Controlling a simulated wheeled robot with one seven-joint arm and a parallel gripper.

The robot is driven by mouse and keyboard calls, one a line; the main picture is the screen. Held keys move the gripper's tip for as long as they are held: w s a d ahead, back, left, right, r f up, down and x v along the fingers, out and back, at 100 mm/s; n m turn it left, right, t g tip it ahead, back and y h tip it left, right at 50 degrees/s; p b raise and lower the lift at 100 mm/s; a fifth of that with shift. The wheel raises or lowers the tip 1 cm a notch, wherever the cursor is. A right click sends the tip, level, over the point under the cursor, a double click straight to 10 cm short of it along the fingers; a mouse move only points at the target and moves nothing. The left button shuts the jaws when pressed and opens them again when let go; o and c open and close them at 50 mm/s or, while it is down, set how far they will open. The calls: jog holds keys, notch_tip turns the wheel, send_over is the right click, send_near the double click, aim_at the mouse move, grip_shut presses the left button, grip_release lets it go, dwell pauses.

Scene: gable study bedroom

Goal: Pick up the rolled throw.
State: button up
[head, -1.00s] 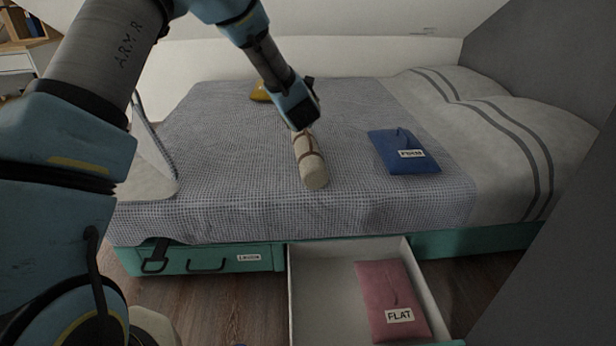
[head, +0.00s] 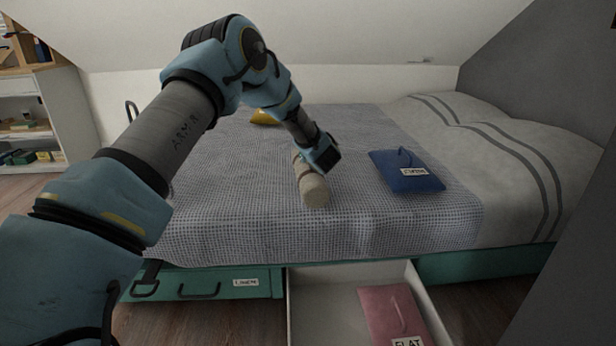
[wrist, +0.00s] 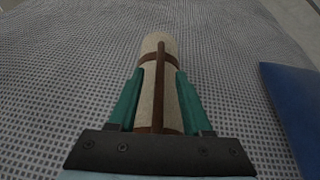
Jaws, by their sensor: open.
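The rolled throw (head: 314,188) is a cream roll with brown straps, lying on the grey checked bedspread. In the wrist view the throw (wrist: 158,85) runs lengthwise between the two green fingers of my gripper (wrist: 158,92). The fingers stand on either side of it and are open. Whether they touch its sides I cannot tell. In the head view my gripper (head: 318,162) is over the throw's far part and hides some of it. The near end of the throw is in plain view.
A blue labelled pouch (head: 407,176) lies to the right of the throw. A yellow item (head: 264,118) lies further back. Below the bed, an open drawer (head: 318,305) holds a pink pouch (head: 388,312) labelled FLAT. The bedspread (head: 230,215) is clear at the front left.

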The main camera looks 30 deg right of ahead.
jog(key=shift+x, duration=1.35)
jog(key=shift+s, duration=0.1)
grip_shut()
jog(key=shift+r, duration=0.1)
